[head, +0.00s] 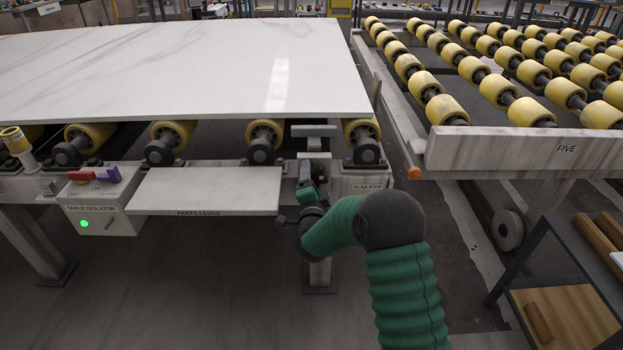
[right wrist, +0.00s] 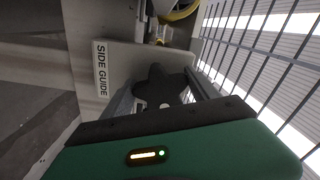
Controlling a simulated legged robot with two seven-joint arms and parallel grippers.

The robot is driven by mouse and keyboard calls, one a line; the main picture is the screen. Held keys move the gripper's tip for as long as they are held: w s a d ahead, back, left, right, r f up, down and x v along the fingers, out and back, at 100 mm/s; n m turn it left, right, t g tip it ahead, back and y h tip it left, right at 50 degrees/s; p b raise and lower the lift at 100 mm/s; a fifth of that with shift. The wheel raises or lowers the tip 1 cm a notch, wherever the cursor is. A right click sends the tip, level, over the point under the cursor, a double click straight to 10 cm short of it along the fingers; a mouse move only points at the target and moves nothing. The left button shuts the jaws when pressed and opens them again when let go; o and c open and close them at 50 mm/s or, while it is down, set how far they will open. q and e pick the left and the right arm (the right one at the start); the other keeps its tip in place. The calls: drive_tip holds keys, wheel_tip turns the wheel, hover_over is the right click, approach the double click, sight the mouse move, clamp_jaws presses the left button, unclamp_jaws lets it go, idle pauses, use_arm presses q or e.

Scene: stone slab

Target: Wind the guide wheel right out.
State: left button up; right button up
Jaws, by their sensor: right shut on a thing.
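The guide wheel is a dark lobed knob (right wrist: 158,84) in the right wrist view, in front of a pale plate marked SIDE GUIDE (right wrist: 101,70). My right gripper (right wrist: 165,92) has one finger on either side of the knob and is shut on it. In the head view my right gripper (head: 306,192) is at the table's front edge, just right of the parts ledge, and the wheel is hidden there. My left gripper is in neither view.
A white stone slab (head: 180,65) lies on yellow rollers. The parts ledge (head: 205,190) is bare. Left of it is the table isolator box (head: 100,205) with a lit green lamp. Rack FIVE (head: 530,150) stands right, across a gap. A shelf unit (head: 575,315) is at lower right.

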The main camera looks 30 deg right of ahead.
drive_tip(key=n+p, duration=0.1)
drive_tip(key=n, duration=0.2)
drive_tip(key=n+p, duration=0.1)
drive_tip(key=n, duration=0.2)
drive_tip(key=shift+s+d+f+n, duration=0.1)
drive_tip(key=shift+d+n, duration=0.1)
drive_tip(key=shift+n, duration=0.1)
drive_tip(key=n+p, duration=0.1)
drive_tip(key=n, duration=0.2)
drive_tip(key=shift+d+n+p, duration=0.1)
drive_tip(key=shift+n+p, duration=0.2)
drive_tip(key=shift+p, duration=0.1)
drive_tip(key=shift+s+d+f+n+p, duration=0.1)
drive_tip(key=shift+n+p, duration=0.45)
drive_tip(key=shift+n, duration=0.95)
drive_tip(key=o, duration=1.3)
drive_tip(key=shift+o, duration=0.2)
